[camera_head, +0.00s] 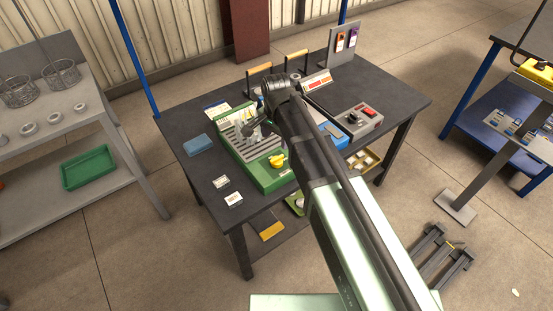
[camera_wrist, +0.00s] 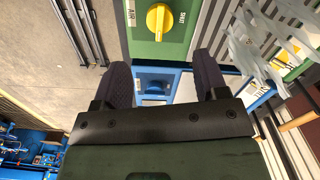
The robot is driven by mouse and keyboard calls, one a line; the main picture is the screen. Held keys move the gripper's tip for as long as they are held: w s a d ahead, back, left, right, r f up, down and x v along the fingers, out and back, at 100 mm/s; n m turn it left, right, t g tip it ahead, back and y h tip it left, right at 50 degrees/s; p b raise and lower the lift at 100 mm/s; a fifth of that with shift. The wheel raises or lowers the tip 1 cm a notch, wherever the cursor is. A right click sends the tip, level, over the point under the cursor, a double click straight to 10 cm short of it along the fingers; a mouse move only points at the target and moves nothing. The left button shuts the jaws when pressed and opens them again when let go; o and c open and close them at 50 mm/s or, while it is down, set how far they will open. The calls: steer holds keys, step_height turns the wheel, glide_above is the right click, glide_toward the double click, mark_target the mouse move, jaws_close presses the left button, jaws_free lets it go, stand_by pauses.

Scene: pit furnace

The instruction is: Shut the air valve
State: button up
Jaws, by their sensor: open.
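The air valve is a round yellow knob (camera_head: 277,161) with a raised grip bar, on the front end of a green panel (camera_head: 262,178) on the dark bench. In the wrist view the yellow knob (camera_wrist: 159,19) sits at the top centre, between the printed words AIR on its left and SHUT on its right. The grip bar runs roughly up and down in that view, across the line to SHUT. My gripper (camera_wrist: 163,72) is open and empty, its two dark fingers apart and short of the knob in the picture. In the head view my arm partly hides the panel.
A blue unit with a dial (camera_wrist: 154,85) shows between my fingers. Clear glassy pieces (camera_wrist: 275,40) stand close on the right. On the bench (camera_head: 190,125) are a grey control box (camera_head: 355,119), a blue block (camera_head: 198,145) and small white cards (camera_head: 233,199).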

mark_target(277, 158)
step_height(277, 158, down, 11)
steer(key=b, duration=1)
steer(key=shift+r, duration=0.25)
steer(key=c, duration=0.9)
